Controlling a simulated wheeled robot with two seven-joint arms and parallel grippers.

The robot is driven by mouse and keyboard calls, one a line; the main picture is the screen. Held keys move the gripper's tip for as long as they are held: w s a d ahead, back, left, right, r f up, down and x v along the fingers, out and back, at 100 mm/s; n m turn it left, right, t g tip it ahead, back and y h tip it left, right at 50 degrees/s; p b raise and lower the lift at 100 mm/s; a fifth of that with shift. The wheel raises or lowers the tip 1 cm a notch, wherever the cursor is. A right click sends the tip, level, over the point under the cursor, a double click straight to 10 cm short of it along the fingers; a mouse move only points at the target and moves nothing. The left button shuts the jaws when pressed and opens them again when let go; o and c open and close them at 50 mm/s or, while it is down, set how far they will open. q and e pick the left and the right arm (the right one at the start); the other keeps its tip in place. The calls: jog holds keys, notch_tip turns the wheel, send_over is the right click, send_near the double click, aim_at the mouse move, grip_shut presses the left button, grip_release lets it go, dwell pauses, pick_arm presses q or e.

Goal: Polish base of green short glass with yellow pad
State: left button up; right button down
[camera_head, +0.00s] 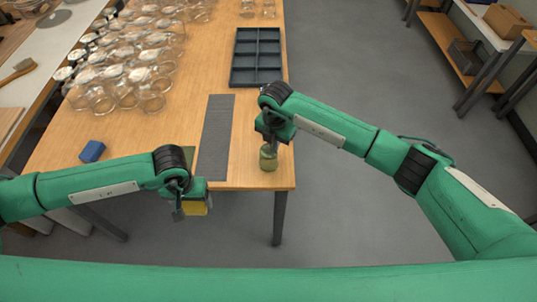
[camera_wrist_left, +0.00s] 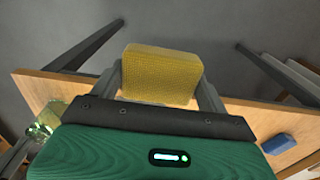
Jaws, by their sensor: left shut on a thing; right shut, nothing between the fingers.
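My left gripper (camera_head: 186,203) is shut on the yellow pad (camera_head: 196,207) and holds it just off the table's front edge. The left wrist view shows the pad (camera_wrist_left: 161,74) between the two fingers. The green short glass (camera_head: 269,159) is at the table's front right corner. My right gripper (camera_head: 268,141) is shut with nothing between its fingers, directly above the glass; its fingertips are hard to make out, and I cannot tell whether they touch it. Greenish glass (camera_wrist_left: 47,118) also shows at the left of the left wrist view. The pad and the glass are apart.
A grey mat strip (camera_head: 215,138) lies on the wooden table (camera_head: 252,110) between the arms. A dark compartment tray (camera_head: 256,57) is behind it. Many clear glasses (camera_head: 128,80) crowd the back left. A blue block (camera_head: 92,151) lies at left.

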pick_arm(q)
jog(key=shift+r+p, duration=1.7)
jog(key=shift+r, duration=0.1)
pick_arm(e)
jog(key=shift+r, duration=2.95)
pick_arm(q)
jog(key=shift+f, duration=0.1)
